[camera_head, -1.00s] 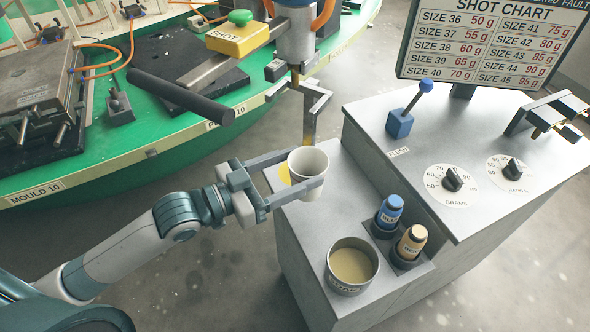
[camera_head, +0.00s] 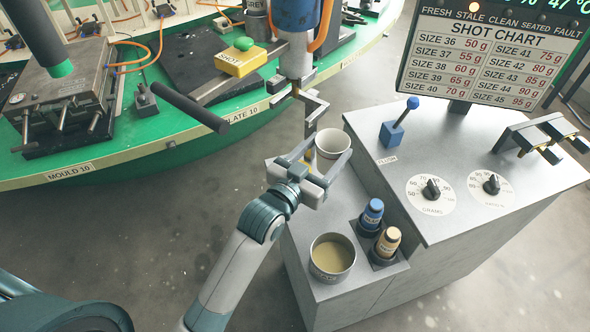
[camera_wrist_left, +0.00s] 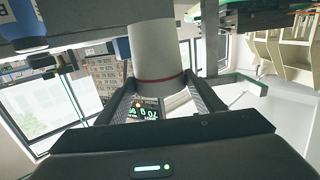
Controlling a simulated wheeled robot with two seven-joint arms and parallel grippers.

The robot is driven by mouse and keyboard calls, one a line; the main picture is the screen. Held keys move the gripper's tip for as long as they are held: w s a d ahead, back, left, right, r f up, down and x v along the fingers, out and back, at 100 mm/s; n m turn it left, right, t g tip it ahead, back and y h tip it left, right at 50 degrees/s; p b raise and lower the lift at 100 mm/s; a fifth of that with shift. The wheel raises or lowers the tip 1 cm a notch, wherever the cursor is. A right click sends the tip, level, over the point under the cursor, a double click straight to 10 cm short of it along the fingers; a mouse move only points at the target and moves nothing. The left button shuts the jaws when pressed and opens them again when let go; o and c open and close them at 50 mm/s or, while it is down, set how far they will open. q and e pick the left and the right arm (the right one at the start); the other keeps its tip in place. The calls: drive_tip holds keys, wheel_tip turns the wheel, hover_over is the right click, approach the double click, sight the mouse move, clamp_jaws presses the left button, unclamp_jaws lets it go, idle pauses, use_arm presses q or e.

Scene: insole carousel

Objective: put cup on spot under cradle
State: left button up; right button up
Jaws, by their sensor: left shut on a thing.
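A white cup (camera_head: 333,146) is between the fingers of my left gripper (camera_head: 328,164), which is shut on it. The cup is upright at the back end of the low grey counter (camera_head: 318,222), just right of and below the metal cradle (camera_head: 314,104). It also shows in the left wrist view (camera_wrist_left: 157,50), between both fingers. A bit of the yellow spot (camera_head: 309,155) shows left of the cup; the rest is hidden by cup and gripper. I cannot tell whether the cup touches the counter. My right gripper is not in view.
A tin of pale liquid (camera_head: 332,257), a blue bottle (camera_head: 371,214) and a tan bottle (camera_head: 388,241) stand on the counter's front part. A higher console (camera_head: 450,160) with dials is to the right. A green carousel (camera_head: 190,140) is to the left.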

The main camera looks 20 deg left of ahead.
use_arm(q)
drive_tip(key=shift+w+d+y, duration=0.1)
drive_tip(key=shift+d+y, duration=0.05)
drive_tip(key=shift+y, duration=0.15)
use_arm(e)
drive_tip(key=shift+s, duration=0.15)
use_arm(q)
drive_tip(key=shift+f, duration=0.1)
drive_tip(key=w+a+f, duration=0.2)
drive_tip(key=a+f, duration=0.1)
drive_tip(key=a, duration=0.2)
drive_tip(key=w+a+f+p, duration=0.1)
drive_tip(key=w+a+f, duration=0.2)
drive_tip(key=a, duration=0.2)
drive_tip(key=shift+a+f, duration=0.35)
drive_tip(key=shift+f, duration=0.05)
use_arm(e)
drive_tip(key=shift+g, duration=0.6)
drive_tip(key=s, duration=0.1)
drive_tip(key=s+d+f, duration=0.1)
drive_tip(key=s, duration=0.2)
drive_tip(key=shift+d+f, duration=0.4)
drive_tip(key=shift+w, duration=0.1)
